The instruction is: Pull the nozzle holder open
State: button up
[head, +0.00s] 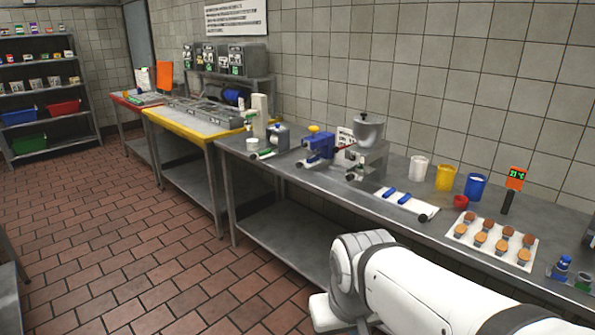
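A steel filling machine (368,162) with a round hopper (368,133) on top stands on the steel counter (300,179). A blue unit (320,147) with a yellow top stands just left of it, with dark and pale handle-like parts around it. I cannot tell which part is the nozzle holder, nor whether it is open or shut; the parts are too small. My white arm reaches in from the lower right, in front of the counter and well below the machine. My gripper's fingers are not visible.
On the counter right of the machine are a white mat with blue tools (404,202), a white cup (418,168), a yellow cup (445,177), a blue cup (475,187) and a tray of round biscuits (463,229). The tiled floor (150,250) is clear.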

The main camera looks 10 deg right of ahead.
aim_at(360, 171)
jog(key=z, duration=0.1)
jog(key=i, duration=1)
jog(key=z, duration=0.6)
